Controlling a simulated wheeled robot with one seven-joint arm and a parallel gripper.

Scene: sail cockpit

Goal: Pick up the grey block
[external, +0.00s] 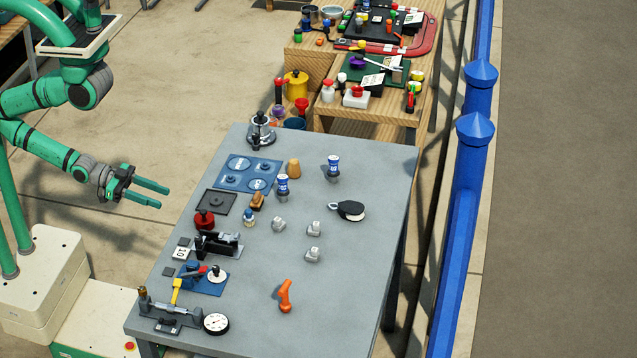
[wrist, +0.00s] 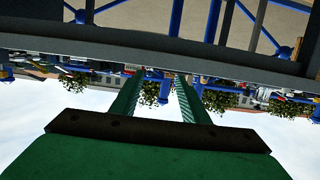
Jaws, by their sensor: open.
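Several small light grey blocks stand on the grey table (external: 345,290) in the external view: one at the left (external: 279,224), one to its right (external: 314,228) and one nearer the front (external: 313,254). I cannot tell which one the task means. My gripper (external: 164,197) is open and empty, left of the table and well away from the blocks. In the wrist view my gripper (wrist: 160,76) shows two green fingers apart with nothing between them. No block shows in the wrist view.
An orange curved piece (external: 285,296) lies in front of the blocks, and a black-and-white pulley-like item (external: 348,210) behind right. Blue-and-white cans (external: 333,166) stand behind them. A black fixture (external: 217,243), red knob (external: 204,220) and dial (external: 216,323) line the left side. The right front is clear.

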